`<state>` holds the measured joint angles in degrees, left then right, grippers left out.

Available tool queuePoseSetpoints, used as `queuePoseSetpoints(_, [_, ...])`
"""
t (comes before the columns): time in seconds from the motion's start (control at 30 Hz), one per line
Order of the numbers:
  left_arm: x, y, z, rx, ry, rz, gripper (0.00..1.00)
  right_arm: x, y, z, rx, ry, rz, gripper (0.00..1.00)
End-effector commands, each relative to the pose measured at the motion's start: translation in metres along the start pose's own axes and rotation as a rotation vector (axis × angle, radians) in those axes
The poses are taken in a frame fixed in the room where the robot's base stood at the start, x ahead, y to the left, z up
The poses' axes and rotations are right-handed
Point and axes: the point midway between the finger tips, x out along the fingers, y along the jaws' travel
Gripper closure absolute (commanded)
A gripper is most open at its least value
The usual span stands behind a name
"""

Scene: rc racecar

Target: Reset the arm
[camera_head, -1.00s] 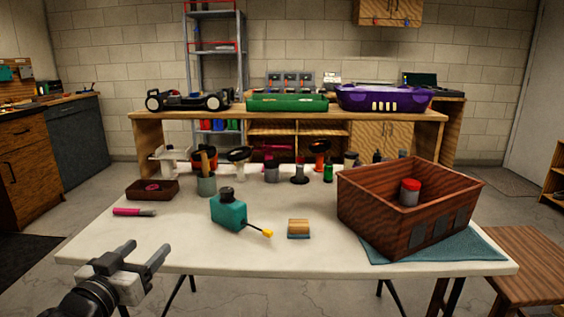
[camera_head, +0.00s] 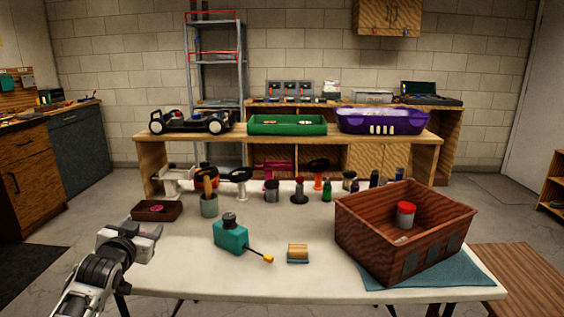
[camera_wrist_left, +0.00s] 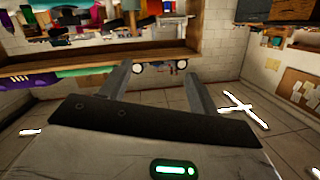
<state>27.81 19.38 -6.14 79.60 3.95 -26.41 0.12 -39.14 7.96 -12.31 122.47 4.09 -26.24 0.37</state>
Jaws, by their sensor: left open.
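My left gripper (camera_head: 140,232) is at the front left of the white table in the head view, with its arm coming up from the bottom left. Its two fingers stand apart and nothing is between them in the left wrist view (camera_wrist_left: 157,78). That view is tilted and shows a shelf, floor and wall beyond the fingers. My right gripper is not in view.
The white table (camera_head: 205,272) holds a teal bottle (camera_head: 230,236), a brush block (camera_head: 298,253), a small brown tray (camera_head: 174,212) and a wooden crate (camera_head: 390,262) with a red-lidded can (camera_head: 405,214). An RC car (camera_head: 192,122) stands on the shelf behind.

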Motion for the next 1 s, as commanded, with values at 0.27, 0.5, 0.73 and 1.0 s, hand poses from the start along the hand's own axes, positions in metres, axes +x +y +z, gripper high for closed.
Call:
queuePoseSetpoints(0.27, [-0.046,0.064,0.068,-0.011,-0.070,0.104,0.39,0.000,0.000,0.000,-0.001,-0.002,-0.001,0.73])
queuePoseSetpoints(0.5, [-0.144,0.145,0.148,-0.063,-0.181,0.249,0.39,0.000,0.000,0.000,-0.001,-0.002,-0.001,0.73])
queuePoseSetpoints(0.73, [-0.276,0.207,0.193,-0.178,-0.312,0.371,0.39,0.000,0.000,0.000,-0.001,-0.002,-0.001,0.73])
queuePoseSetpoints(1.0, [-0.342,0.224,0.197,-0.251,-0.381,0.408,0.39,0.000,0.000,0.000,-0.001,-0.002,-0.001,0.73])
